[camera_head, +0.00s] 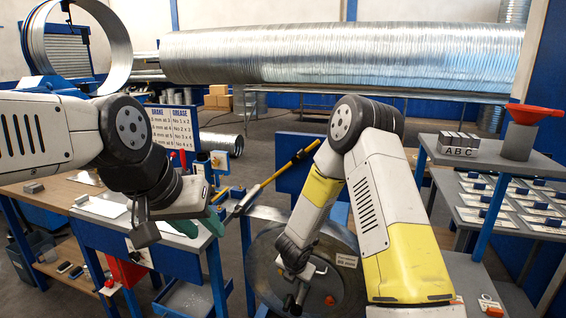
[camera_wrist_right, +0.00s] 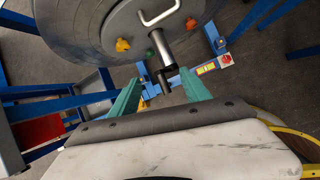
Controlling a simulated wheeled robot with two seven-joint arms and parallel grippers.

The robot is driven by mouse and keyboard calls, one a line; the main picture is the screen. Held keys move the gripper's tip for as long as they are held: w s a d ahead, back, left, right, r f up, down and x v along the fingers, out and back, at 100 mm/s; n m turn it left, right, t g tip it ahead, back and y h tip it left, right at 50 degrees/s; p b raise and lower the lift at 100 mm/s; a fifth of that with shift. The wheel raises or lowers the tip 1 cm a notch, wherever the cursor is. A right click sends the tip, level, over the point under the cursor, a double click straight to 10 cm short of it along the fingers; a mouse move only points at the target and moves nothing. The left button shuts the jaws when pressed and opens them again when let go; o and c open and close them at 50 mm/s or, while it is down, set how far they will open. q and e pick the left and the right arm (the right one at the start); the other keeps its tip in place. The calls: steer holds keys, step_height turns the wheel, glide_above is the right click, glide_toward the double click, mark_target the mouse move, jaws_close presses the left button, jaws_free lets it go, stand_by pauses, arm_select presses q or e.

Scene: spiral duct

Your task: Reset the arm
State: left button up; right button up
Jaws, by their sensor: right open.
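My left arm (camera_head: 130,140) comes in from the left, and its left gripper (camera_head: 200,224) hangs over the blue-framed bench with two green fingers apart and nothing seen between them. My right arm (camera_head: 375,190) is bent, elbow up, and reaches down in front of the large round grey disc (camera_head: 265,265). In the right wrist view, the right gripper (camera_wrist_right: 160,90) is open, with its green fingers spread. A metal shaft with a black end (camera_wrist_right: 164,72) stands out from the disc in front of the gap. I cannot tell whether it touches a finger.
A large spiral duct (camera_head: 340,55) lies across the back. A yellow-handled rod (camera_head: 275,175) slants between the arms. The left bench (camera_head: 130,235) is close under my left gripper.

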steer(key=s+d+r+m+h, duration=0.25)
steer(key=d+r+m, duration=0.45)
steer(key=r, duration=0.5)
steer(key=s+d+r+m+h, duration=0.1)
steer(key=s+d+r+m, duration=0.2)
steer(key=d+r+m, duration=0.65)
steer(key=s+a+r+m+y, duration=0.3)
steer(key=s+r+m, duration=0.3)
steer(key=s+r, duration=0.2)
steer(key=s+a+r+m+y, duration=0.3)
steer(key=s+r+m, duration=0.3)
steer(key=s, duration=0.6)
step_height(320, 180, up, 2)
steer(key=shift+a+r+t, duration=0.1)
steer(key=shift+a+t, duration=0.2)
steer(key=shift+t, duration=0.1)
steer(key=shift+m+y, duration=0.25)
